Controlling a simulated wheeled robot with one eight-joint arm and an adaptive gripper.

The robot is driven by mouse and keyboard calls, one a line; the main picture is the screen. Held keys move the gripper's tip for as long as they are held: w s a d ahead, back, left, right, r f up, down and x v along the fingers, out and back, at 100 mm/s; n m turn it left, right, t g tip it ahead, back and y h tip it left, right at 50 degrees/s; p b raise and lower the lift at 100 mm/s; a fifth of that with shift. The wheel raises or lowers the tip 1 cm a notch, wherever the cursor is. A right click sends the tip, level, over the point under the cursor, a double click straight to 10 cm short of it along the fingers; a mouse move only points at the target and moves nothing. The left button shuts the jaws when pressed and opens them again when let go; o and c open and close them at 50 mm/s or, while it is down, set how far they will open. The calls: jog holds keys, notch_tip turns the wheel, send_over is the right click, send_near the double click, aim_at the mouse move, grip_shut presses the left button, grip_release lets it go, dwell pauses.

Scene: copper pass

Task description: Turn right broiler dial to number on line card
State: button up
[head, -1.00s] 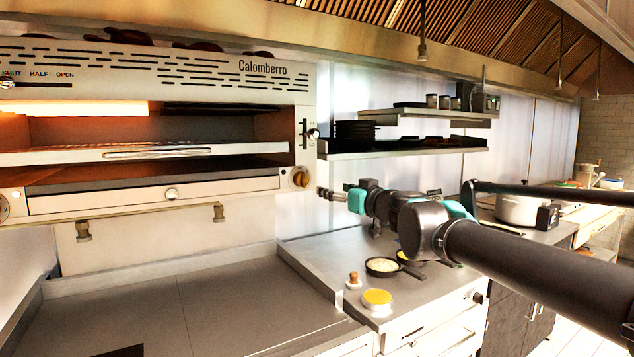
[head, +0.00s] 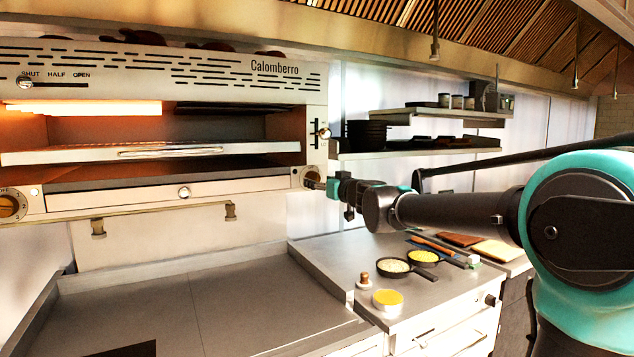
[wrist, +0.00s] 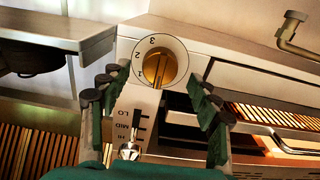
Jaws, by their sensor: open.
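The right broiler dial (head: 311,177) is at the lower right corner of the Calomberro broiler front, partly hidden by my gripper (head: 331,187). In the wrist view the dial (wrist: 160,68) is a brass knob on a white round plate with the numbers 1, 2 and 3 legible. My gripper (wrist: 150,85) is open, its fingers apart on either side of the dial, with no clear contact. I cannot read the dial's setting for certain. I cannot make out a line card in either view.
A slide lever (wrist: 130,150) marked LO, MID, HI is close to the dial. A second dial (head: 10,206) is at the broiler's left. Shelves (head: 420,152) stand to the right.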

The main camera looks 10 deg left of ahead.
jog(key=shift+x, duration=1.1)
jog(key=shift+c, duration=0.5)
jog(key=c, duration=1.1)
jog(key=shift+o, duration=0.2)
jog(key=shift+m, duration=9.9)
